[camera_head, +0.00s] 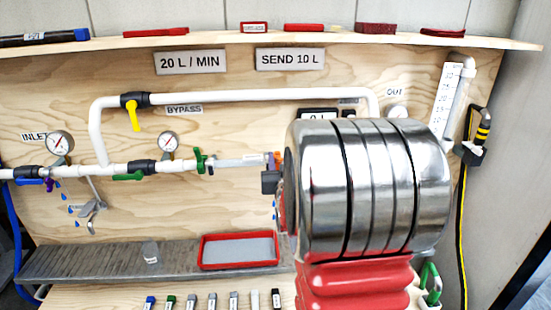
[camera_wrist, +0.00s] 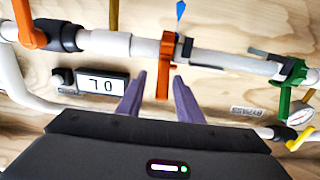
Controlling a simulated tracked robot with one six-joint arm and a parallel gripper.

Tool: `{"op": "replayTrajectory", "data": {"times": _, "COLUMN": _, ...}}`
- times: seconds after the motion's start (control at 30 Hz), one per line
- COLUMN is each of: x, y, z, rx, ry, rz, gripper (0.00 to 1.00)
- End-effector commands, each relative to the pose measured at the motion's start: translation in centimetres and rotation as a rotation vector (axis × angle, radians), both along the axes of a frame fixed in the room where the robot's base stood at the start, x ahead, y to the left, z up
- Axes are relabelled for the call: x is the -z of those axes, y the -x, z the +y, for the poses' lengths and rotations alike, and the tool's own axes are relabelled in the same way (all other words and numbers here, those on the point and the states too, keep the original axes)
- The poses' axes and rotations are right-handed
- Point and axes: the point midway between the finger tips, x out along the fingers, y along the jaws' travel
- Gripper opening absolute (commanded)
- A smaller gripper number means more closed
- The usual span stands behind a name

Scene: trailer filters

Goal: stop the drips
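My gripper (camera_wrist: 160,77) is open in the wrist view, which looks upside down; its purple-grey fingers stand either side of an orange valve handle (camera_wrist: 163,88). I cannot tell whether they touch it. Part of this orange valve (camera_head: 273,158) shows in the head view; my arm hides the gripper there. A blue drop (camera_wrist: 181,9) shows near this valve. In the head view, drops (camera_head: 274,204) hang below that pipe end, and more drops (camera_head: 70,209) are by the purple inlet handle (camera_head: 49,185). Green valves (camera_head: 200,161) (camera_wrist: 292,85) show in both views.
The yellow bypass valve (camera_head: 132,113) is on the upper pipe. Gauges (camera_head: 60,143) stand on the lower pipe. A red-rimmed tray (camera_head: 240,264) and a clear cup (camera_head: 150,252) are on the grey ledge (camera_head: 80,262). Another orange handle (camera_wrist: 28,25) is in the wrist view.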

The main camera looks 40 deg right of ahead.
Motion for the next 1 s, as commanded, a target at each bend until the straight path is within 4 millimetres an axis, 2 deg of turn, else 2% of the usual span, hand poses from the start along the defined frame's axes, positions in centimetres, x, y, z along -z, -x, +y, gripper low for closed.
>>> {"op": "replayTrajectory", "data": {"times": 0.23, "x": 0.01, "y": -0.33, "z": 0.39, "rx": -0.009, "ry": 0.000, "rz": 0.000, "gripper": 0.31}}
{"op": "replayTrajectory", "data": {"times": 0.7, "x": 0.01, "y": -0.46, "z": 0.57, "rx": -0.012, "ry": 0.000, "rz": 0.000, "gripper": 0.00}}
{"op": "replayTrajectory", "data": {"times": 1.0, "x": 0.00, "y": -0.48, "z": 0.61, "rx": -0.013, "ry": 0.000, "rz": 0.000, "gripper": 0.00}}
